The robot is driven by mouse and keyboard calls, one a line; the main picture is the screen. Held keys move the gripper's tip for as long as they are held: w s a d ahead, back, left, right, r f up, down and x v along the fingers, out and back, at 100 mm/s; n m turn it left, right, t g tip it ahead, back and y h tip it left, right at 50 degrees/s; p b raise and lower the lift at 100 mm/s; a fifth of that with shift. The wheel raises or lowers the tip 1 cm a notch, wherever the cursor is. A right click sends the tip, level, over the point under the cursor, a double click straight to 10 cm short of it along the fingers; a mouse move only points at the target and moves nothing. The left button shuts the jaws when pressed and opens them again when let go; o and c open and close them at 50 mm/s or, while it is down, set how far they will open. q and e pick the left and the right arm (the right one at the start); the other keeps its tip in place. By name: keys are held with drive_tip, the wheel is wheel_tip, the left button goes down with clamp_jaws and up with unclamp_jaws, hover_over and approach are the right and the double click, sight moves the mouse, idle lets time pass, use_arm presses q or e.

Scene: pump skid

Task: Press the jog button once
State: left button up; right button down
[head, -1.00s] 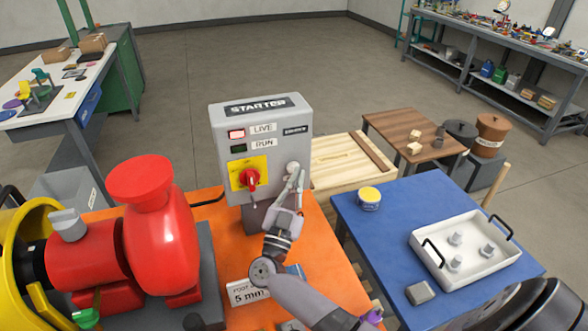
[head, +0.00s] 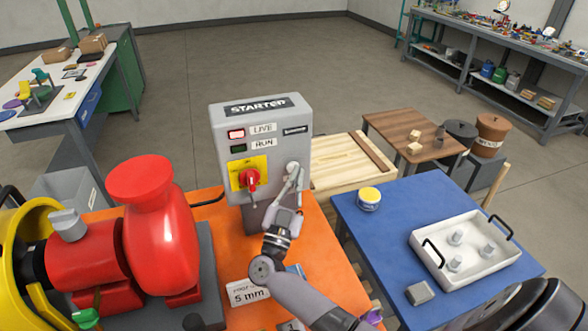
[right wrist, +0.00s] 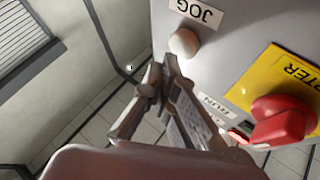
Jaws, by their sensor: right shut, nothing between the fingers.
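The grey starter box (head: 222,125) stands upright on the orange bench. Its jog button is a pale round knob (right wrist: 184,42) beside the JOG label (right wrist: 200,12) in the right wrist view. In the head view the button (head: 292,166) shows at the box's lower right, partly covered by my fingers. My right gripper (head: 294,178) is shut and empty, its fingertips at the button in the head view. In the right wrist view the fingertips (right wrist: 158,72) appear just short of the button; contact cannot be told. My left gripper is not in view.
A red rotary switch (head: 250,178) on a yellow plate sits left of the button. The LIVE lamp (head: 236,134) looks red, the RUN lamp (head: 238,149) dark green. A red pump (head: 160,240) stands left. A blue table (head: 385,235) with a white tray (head: 425,240) is right.

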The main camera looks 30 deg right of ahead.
drive_tip(key=shift+w, duration=0.2)
drive_tip(key=shift+w+d, duration=0.15)
drive_tip(key=shift+w, duration=0.3)
idle(0.7)
drive_tip(key=shift+s, duration=0.1)
drive_tip(key=shift+s+a+p, duration=0.25)
drive_tip(key=shift+s+p, duration=0.25)
drive_tip(key=shift+s, duration=0.3)
drive_tip(key=s+p, duration=0.1)
drive_tip(key=s, duration=0.1)
drive_tip(key=s+a+p, duration=0.1)
drive_tip(key=s, duration=0.1)
drive_tip(key=shift+s+p, duration=0.4)
drive_tip(key=shift+a+f, duration=0.1)
idle(0.7)
